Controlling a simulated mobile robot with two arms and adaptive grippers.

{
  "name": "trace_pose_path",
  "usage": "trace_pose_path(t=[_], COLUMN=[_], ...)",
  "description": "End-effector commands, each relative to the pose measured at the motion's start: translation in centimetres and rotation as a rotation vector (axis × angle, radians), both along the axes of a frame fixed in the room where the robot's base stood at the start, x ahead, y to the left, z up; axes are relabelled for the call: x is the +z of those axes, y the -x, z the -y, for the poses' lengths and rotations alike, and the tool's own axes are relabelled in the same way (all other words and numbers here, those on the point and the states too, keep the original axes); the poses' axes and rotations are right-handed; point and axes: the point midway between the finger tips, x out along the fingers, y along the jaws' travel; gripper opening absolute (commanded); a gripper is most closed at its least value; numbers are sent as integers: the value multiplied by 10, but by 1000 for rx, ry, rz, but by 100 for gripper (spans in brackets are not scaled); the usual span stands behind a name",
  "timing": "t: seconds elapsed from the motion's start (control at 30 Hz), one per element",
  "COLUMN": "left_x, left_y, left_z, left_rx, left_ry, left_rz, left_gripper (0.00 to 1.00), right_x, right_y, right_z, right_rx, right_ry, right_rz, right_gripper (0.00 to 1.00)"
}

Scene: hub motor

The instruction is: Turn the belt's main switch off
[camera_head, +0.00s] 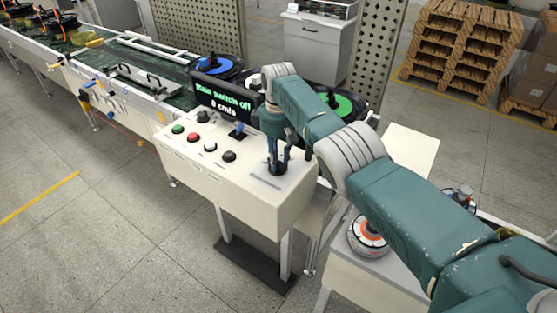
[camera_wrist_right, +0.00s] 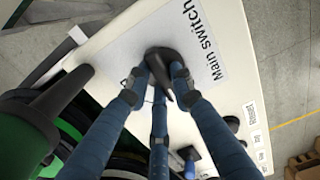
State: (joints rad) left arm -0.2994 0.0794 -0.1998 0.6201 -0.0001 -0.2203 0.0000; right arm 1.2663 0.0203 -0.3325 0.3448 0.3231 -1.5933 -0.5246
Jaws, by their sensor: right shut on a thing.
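The main switch (camera_head: 277,169) is a black rotary knob at the right end of the cream control panel (camera_head: 262,205). In the right wrist view the dark knob (camera_wrist_right: 163,58) sits on a white plate (camera_wrist_right: 190,25) labelled "Main switch". My right gripper (camera_head: 279,158) reaches down from above, and its fingers (camera_wrist_right: 160,80) are closed around the knob. The black display (camera_head: 224,100) on the panel reads "Main switch off" and "0 cm/s" in green. My left gripper is not in view.
Green, red, white and black knobs (camera_head: 194,137) and a blue switch (camera_head: 238,130) sit left on the panel. The conveyor belt (camera_head: 150,80) runs to the upper left. Blue and green reels (camera_head: 335,104) stand behind the panel. An orange-and-white round part (camera_head: 368,238) lies below my arm.

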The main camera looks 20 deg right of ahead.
Motion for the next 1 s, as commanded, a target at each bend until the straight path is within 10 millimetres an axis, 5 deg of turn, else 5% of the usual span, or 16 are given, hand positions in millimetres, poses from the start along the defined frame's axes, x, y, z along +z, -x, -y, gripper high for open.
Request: trace_pose_path(t=[0.67, 0.7, 0.77, 1.0], left_x=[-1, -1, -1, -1], left_y=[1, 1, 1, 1], left_z=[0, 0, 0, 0], left_rx=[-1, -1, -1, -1], left_ry=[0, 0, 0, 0], left_rz=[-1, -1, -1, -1], left_gripper=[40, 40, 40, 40], right_x=[2, 2, 2, 1], right_y=[-1, -1, -1, -1], right_z=[0, 0, 0, 0], right_rx=[64, 64, 64, 62], right_ry=[1, 1, 2, 0], right_rz=[3, 3, 3, 1], right_gripper=[0, 26, 38, 42])
